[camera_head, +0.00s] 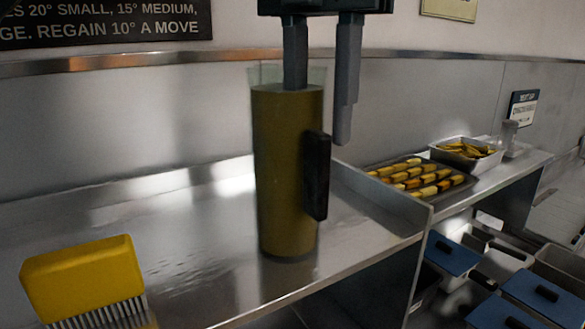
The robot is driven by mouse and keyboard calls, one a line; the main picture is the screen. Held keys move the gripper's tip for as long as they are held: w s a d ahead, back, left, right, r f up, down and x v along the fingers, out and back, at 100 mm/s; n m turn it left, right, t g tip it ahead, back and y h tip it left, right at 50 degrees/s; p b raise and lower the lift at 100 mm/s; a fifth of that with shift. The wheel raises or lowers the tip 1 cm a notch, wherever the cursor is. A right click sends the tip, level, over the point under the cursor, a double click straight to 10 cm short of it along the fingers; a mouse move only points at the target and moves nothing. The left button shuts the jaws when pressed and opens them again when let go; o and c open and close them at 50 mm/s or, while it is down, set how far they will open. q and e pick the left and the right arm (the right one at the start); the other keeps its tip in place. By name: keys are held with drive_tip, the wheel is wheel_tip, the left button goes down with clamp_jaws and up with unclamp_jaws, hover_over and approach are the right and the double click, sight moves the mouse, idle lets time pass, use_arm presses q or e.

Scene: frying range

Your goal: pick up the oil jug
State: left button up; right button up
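The oil jug (284,175) is a tall clear cylinder filled nearly to the top with dark yellow oil. It stands upright on the steel counter (190,240), with a black handle (317,175) on its right side. My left gripper (320,112) is over the jug's top, pointing down with its fingers apart. One finger reaches down at the jug's mouth and seems to end near the oil surface. The other hangs to the right of the jug, above the handle, with a narrow gap showing beside the wall. My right gripper is not in view.
A yellow block with thin metal tines (85,282) is at lower left. Right of a low steel divider (380,200) are a tray of yellow pieces (420,178) and a filled metal pan (467,153). Blue-lidded bins (452,255) stand below.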

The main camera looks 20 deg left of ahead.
sight(294, 168)
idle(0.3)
use_arm(q)
wheel_tip(294, 168, down, 5)
drive_tip(key=p, duration=0.3)
drive_tip(key=shift+f, duration=0.1)
idle(0.5)
clamp_jaws()
drive_tip(key=shift+d, duration=0.1)
idle(1.1)
